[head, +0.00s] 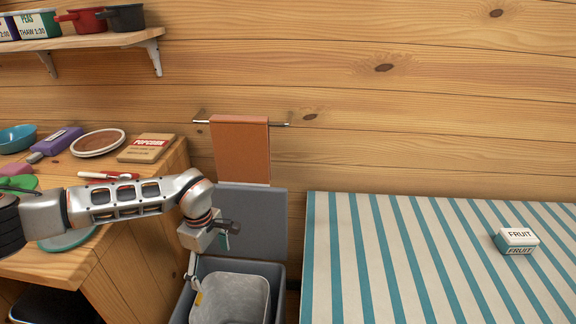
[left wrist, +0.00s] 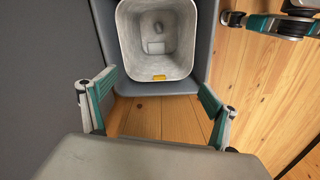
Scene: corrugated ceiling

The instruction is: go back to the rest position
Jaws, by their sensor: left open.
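My left arm comes in from the left in the head view, and its gripper (head: 210,256) hangs down at the left side of the grey bin. The gripper is open. In the left wrist view its two teal-padded fingers (left wrist: 156,92) are apart with nothing between them but the view of the floor and the bin's edge. A gripper part with a teal pad, seemingly my right gripper (left wrist: 272,22), shows at the top right of the left wrist view. Its jaws are partly cut off. My right gripper does not show in the head view.
A grey bin (head: 277,277) with a raised lid and pale inner bucket (left wrist: 125,30) stands between the wooden counter (head: 150,262) and the striped table (head: 400,255). A fruit box (head: 517,240) sits on the table. Counter items include a popcorn box (head: 146,148) and plate (head: 98,142).

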